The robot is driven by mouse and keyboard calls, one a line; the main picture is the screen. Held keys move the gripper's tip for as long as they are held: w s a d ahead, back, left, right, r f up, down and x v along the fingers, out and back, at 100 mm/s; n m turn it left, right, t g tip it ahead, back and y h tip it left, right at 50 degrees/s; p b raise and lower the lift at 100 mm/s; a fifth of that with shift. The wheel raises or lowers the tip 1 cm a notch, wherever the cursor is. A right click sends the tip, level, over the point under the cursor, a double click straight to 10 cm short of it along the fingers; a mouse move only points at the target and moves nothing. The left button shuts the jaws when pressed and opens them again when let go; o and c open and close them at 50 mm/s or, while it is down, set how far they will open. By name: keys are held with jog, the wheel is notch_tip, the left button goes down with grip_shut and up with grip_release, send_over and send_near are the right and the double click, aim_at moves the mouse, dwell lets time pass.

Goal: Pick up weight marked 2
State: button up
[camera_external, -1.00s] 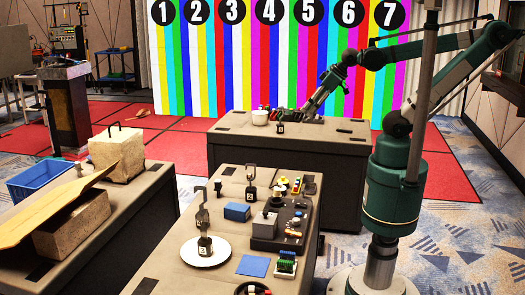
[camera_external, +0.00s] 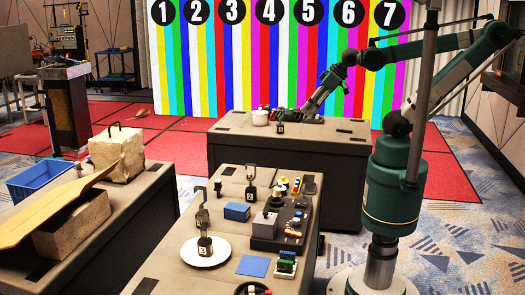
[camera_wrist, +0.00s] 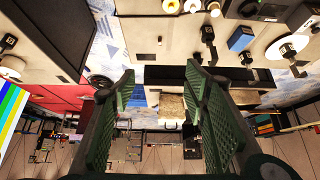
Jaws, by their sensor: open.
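Several dark weights with hooked tops and small number tags stand about. One weight (camera_external: 250,194) is at the far end of the front table, its tag looking like 2. Another weight (camera_external: 204,247) stands on a white plate (camera_external: 222,252), its tag hard to read. A third hooked weight (camera_external: 202,216) stands behind it. A small tagged dark weight (camera_external: 280,128) is on the back table. My gripper (camera_external: 303,113) is low over the back table, right of that weight. In the wrist view my gripper (camera_wrist: 160,73) is open, with nothing between its fingers.
A white bowl (camera_external: 260,118) is on the back table. A left table carries stone blocks (camera_external: 117,155) and a blue bin (camera_external: 42,181).

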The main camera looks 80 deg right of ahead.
jog(key=shift+o, duration=0.5)
jog(key=shift+r, duration=0.1)
jog(key=shift+r, duration=2.4)
jog(key=w+a+r+m+g, duration=0.4)
jog(key=w+a+m, duration=0.6)
jog(key=w, duration=0.4)
jog(key=m+g+h, duration=0.2)
jog(key=m+g, duration=0.1)
jog(key=m, duration=0.4)
send_over(251, 189)
notch_tip(251, 189, down, 4)
jog(key=f, duration=3)
jog(key=shift+w+f, duration=0.2)
jog(key=shift+f, duration=0.2)
jog(key=shift+d+f, duration=0.2)
jog(key=shift+f, duration=1.1)
jog(key=shift+d+f+b, duration=0.25)
jog(key=shift+f+b, duration=0.1)
jog(key=shift+f, duration=0.95)
jog(key=shift+d+f+b, duration=0.2)
jog(key=shift+f+b, duration=0.15)
jog(key=shift+f, duration=0.9)
